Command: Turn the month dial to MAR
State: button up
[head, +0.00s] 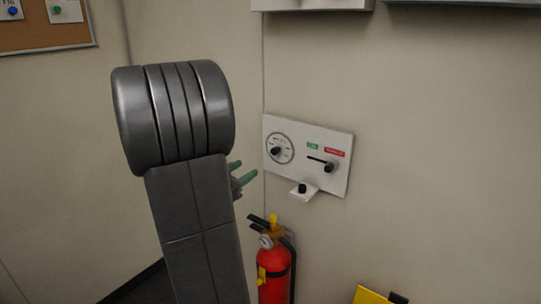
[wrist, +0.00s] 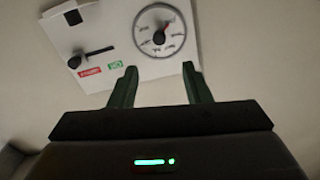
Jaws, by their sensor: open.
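The month dial (head: 280,148) is a round white face with a dark rim and a black knob, on the left part of a white wall panel (head: 338,180). The dial also shows in the wrist view (wrist: 160,31), where the panel appears upside down. My gripper (head: 245,173) has green fingers and is left of and below the panel, partly hidden by my arm. In the wrist view my gripper (wrist: 160,78) is open and empty, its fingertips apart from the dial.
The panel also carries a slider lever (head: 328,167) with green and red labels, and a small white ledge with a black knob (head: 302,188). A red fire extinguisher (head: 273,272) stands below. A yellow object (head: 370,296) is at the bottom right.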

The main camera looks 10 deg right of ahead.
aim_at(273, 153)
jog(key=p+x, duration=0.2)
jog(key=x, duration=1.1)
jog(key=shift+w+d, duration=0.1)
jog(key=shift+d, duration=0.2)
grip_shut()
